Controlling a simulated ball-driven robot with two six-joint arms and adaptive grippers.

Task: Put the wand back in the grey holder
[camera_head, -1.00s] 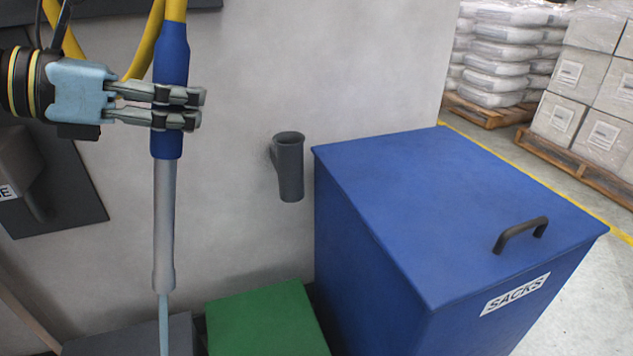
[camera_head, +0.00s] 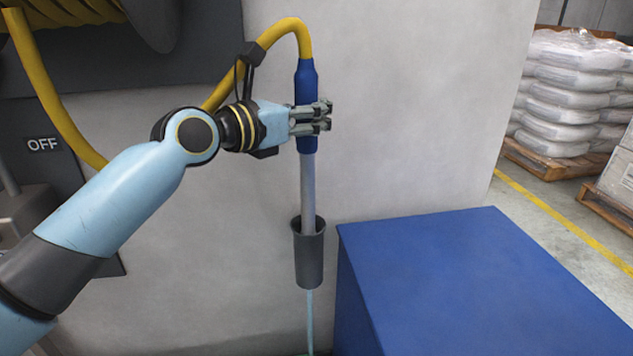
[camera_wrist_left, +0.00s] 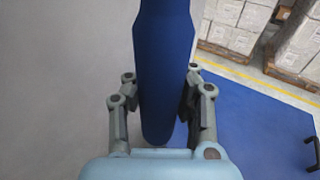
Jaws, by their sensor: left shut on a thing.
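The wand (camera_head: 307,185) has a blue grip, a grey tube and a yellow hose at its top. My left gripper (camera_head: 318,117) is shut on the blue grip, which also shows between the fingers in the left wrist view (camera_wrist_left: 162,60). The wand hangs upright. Its tube goes down into the mouth of the grey holder (camera_head: 310,265) on the wall, and the holder's front hides the tube's lower end. A thin light-blue line, like a water stream, shows below the holder. My right gripper is not in view.
A blue box (camera_head: 450,270) stands just right of the holder. A dark panel marked OFF (camera_head: 42,145) is on the wall at left. The yellow hose (camera_head: 45,90) loops from above. Pallets of sacks (camera_head: 570,95) stand far right. The wall around the holder is clear.

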